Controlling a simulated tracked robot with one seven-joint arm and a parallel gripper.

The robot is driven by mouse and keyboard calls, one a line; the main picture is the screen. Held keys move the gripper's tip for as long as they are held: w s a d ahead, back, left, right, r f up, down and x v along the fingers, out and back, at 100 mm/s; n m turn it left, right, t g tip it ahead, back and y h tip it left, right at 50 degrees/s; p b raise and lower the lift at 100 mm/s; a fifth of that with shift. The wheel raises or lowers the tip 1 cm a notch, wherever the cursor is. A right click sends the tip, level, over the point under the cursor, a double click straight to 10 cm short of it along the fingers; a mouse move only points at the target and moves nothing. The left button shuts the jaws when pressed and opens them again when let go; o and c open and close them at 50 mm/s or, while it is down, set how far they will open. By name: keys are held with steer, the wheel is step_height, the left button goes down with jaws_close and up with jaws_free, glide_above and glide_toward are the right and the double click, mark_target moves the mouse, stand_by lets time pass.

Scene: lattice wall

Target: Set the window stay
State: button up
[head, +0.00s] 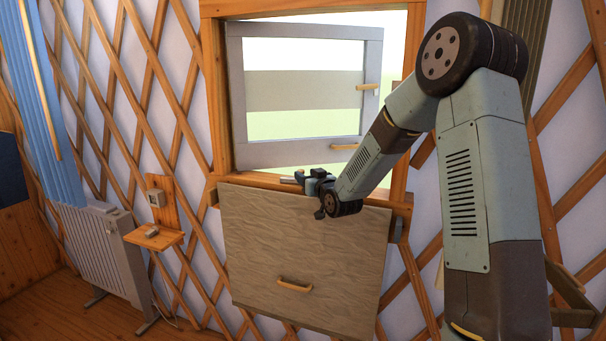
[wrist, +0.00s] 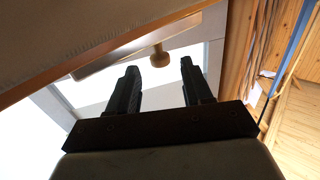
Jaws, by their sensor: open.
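The window sash (head: 303,157) has a grey frame and stands swung open in the wooden window frame (head: 222,95). It carries two small wooden handles, one on its right side (head: 367,87) and one on its bottom rail (head: 345,147). My gripper (head: 303,175) is at the sill, below the sash. In the wrist view my gripper (wrist: 160,70) is open, with a round wooden knob (wrist: 159,56) showing between and just beyond its fingertips. The knob sits by a pale bar, which may be the window stay. I see no finger touching the knob.
A grey panel with a wooden handle (head: 294,286) hangs below the sill (head: 265,181). A radiator (head: 92,250) and a small wooden shelf (head: 153,238) stand to the left. Lattice laths (head: 150,105) cover the wall. The floor (head: 60,308) at front left is clear.

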steer(key=v, duration=0.9)
